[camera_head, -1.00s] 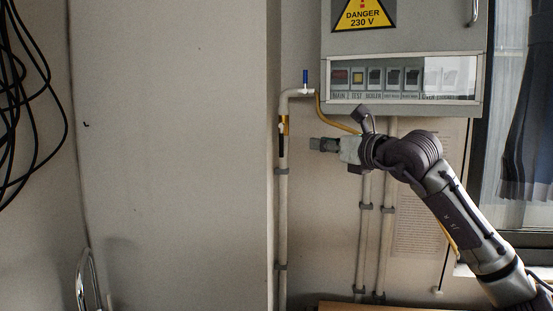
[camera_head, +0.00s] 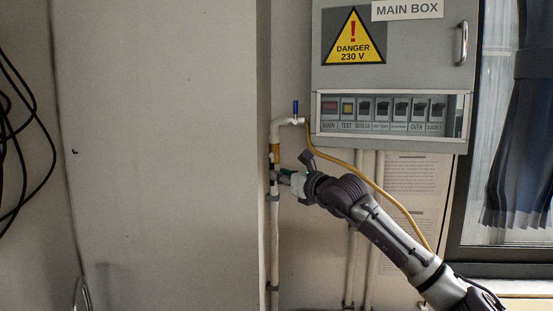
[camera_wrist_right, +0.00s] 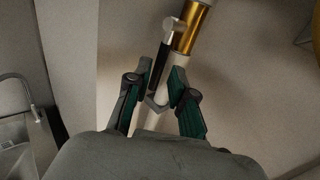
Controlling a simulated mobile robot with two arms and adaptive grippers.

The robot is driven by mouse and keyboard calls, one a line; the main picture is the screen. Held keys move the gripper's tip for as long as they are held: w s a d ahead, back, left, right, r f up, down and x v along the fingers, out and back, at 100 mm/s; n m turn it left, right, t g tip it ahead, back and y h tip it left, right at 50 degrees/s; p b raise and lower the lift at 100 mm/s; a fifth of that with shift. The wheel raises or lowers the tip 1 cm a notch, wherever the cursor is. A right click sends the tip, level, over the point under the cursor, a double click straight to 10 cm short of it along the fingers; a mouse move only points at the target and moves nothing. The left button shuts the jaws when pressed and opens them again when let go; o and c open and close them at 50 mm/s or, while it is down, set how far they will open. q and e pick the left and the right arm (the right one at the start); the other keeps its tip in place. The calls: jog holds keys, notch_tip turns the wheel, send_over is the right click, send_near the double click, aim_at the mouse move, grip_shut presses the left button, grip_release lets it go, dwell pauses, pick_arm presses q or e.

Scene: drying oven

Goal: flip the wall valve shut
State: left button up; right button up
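The wall valve sits on the white vertical pipe. Its brass body (camera_head: 275,153) shows in the head view, and also in the right wrist view (camera_wrist_right: 191,28). Its dark lever (camera_wrist_right: 160,68) points down along the pipe. My right gripper (camera_head: 281,178) is at the pipe just below the brass body, pointing left. In the right wrist view my right gripper (camera_wrist_right: 160,88) has its fingers apart, with the lever's lower end between them. I cannot tell whether either finger touches it. In the head view the gripper hides part of the lever. My left gripper is not in view.
A blue-handled tap (camera_head: 295,109) stands on the pipe elbow above. A grey electrical box (camera_head: 415,60) with a danger sign hangs to the right. A yellow hose (camera_head: 350,168) runs behind my right arm. A wall corner (camera_head: 262,220) lies close left of the pipe.

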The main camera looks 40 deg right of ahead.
jog(key=w+p, duration=0.1)
jog(key=w, duration=0.1)
jog(key=shift+w+d, duration=0.15)
jog(key=shift+w, duration=0.25)
grip_shut()
jog(key=shift+s, duration=0.1)
